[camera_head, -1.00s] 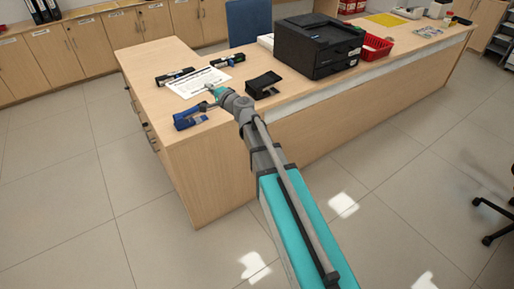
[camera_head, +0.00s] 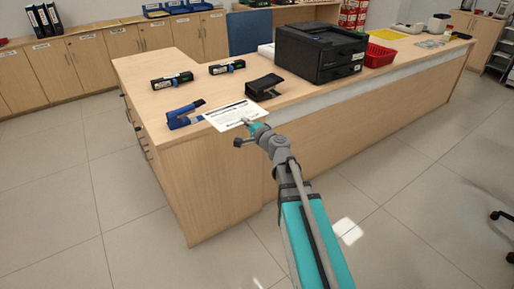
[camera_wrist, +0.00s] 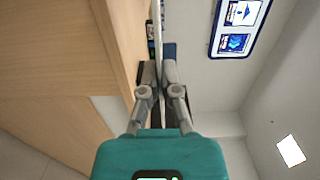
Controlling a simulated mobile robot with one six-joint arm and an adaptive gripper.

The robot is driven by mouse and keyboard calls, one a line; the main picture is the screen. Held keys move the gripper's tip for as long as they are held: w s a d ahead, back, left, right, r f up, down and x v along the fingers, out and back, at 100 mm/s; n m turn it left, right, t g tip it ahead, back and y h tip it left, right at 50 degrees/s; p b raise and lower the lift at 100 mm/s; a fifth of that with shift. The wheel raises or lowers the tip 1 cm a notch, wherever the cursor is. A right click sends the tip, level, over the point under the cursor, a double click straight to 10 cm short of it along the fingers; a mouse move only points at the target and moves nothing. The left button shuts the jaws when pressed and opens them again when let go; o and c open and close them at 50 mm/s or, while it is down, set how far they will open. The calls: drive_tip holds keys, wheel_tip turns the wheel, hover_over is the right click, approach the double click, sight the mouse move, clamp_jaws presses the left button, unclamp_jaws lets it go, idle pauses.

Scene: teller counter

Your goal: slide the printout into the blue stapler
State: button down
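The printout (camera_head: 228,114), a white sheet with dark print, is held by its near right edge in my gripper (camera_head: 250,124). In the wrist view the printout (camera_wrist: 156,35) shows nearly edge-on, between the shut fingers of my gripper (camera_wrist: 158,75). The blue stapler (camera_head: 182,119) sits on the counter near its left front edge, its open end facing right towards the sheet. The printout's left edge is close to the stapler's right end; I cannot tell whether they touch. The stapler is not clearly seen in the wrist view.
The counter (camera_head: 155,64) carries two black labelled devices (camera_head: 172,81) (camera_head: 227,67) behind the stapler. A black hole punch (camera_head: 264,87) stands right of the sheet, then a black printer (camera_head: 318,52) and a red basket (camera_head: 379,54). The counter's left back is clear.

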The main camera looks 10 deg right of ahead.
drive_tip(key=s+d+f+h+b, duration=0.1)
drive_tip(key=s+d+f+b, duration=0.1)
drive_tip(key=d+f+b, duration=0.1)
wheel_tip(320, 180, down, 3)
drive_tip(key=shift+d+r+m+b, duration=0.2)
drive_tip(key=shift+d+m+b, duration=0.1)
drive_tip(key=shift+b, duration=0.35)
